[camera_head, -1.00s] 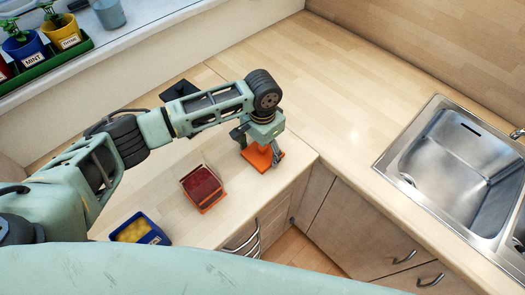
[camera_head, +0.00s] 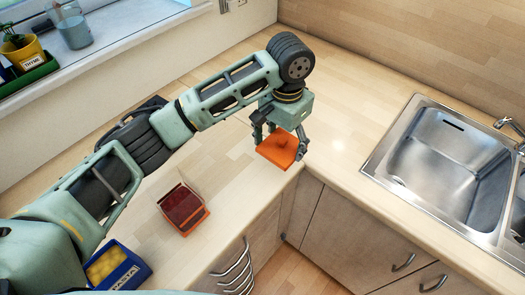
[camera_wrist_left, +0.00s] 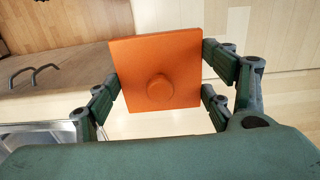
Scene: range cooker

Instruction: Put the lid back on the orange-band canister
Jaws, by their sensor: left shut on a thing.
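The orange lid (camera_head: 278,150) is a square plate with a round knob. My left gripper (camera_head: 281,143) is shut on it by two opposite edges, near the counter's inner corner. In the left wrist view the lid (camera_wrist_left: 180,72) sits between the finger pads with its knob facing the camera. It appears to be held above the counter. The orange-band canister (camera_head: 188,225) stands open on the counter, to the left of and nearer than the lid, with dark red contents showing. My right gripper is not in view.
A blue box labelled PASTA (camera_head: 126,277) with yellow contents stands at the lower left. The steel sink (camera_head: 440,150) is at the right. The windowsill holds a yellow THYME pot (camera_head: 27,54) and a bluish cup (camera_head: 74,32). The counter behind the lid is clear.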

